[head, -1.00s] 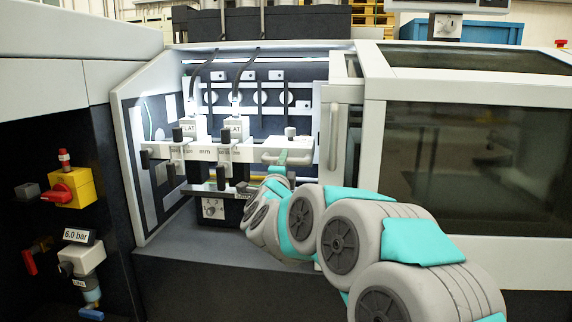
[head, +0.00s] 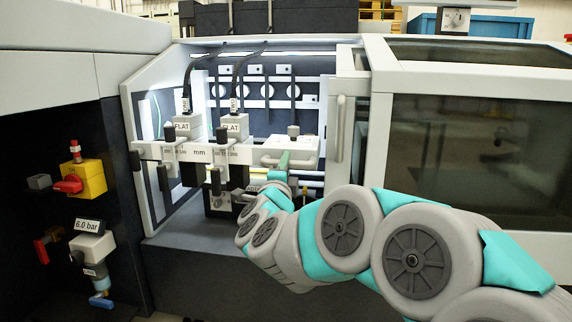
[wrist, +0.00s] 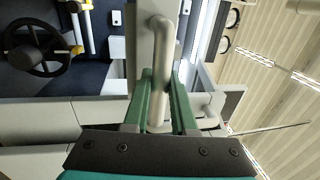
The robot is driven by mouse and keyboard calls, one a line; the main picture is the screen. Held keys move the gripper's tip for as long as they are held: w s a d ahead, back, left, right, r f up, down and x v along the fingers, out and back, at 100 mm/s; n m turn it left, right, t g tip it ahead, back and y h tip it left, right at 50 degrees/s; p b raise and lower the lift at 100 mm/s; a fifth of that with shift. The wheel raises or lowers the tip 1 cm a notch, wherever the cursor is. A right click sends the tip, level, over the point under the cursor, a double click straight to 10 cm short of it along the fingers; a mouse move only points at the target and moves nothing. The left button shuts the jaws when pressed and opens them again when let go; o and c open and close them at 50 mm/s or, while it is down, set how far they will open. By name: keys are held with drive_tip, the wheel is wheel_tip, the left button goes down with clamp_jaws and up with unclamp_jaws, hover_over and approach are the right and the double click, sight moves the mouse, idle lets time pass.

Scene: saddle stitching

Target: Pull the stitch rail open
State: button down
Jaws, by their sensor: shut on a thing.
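The stitch rail (head: 201,153) is a pale bar with an mm scale, standing out at the front of the lit machine bay. Two stitching heads, a left one (head: 182,127) and a right one (head: 234,127), sit on it with FLAT labels. My gripper (head: 283,162) is at the rail's right end. In the wrist view its green fingers (wrist: 160,95) are closed around a pale rounded handle (wrist: 161,45). In the head view the handle is partly hidden by the fingers.
A closed cover with a dark window (head: 470,150) and an upright handle (head: 340,128) is right of the bay. A yellow box with a red knob (head: 84,180) and a 6.0 bar regulator (head: 92,246) are at the left. My arm reaches in from the lower right.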

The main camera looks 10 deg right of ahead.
drive_tip(key=c, duration=0.7)
unclamp_jaws()
drive_tip(key=shift+v, duration=3.9)
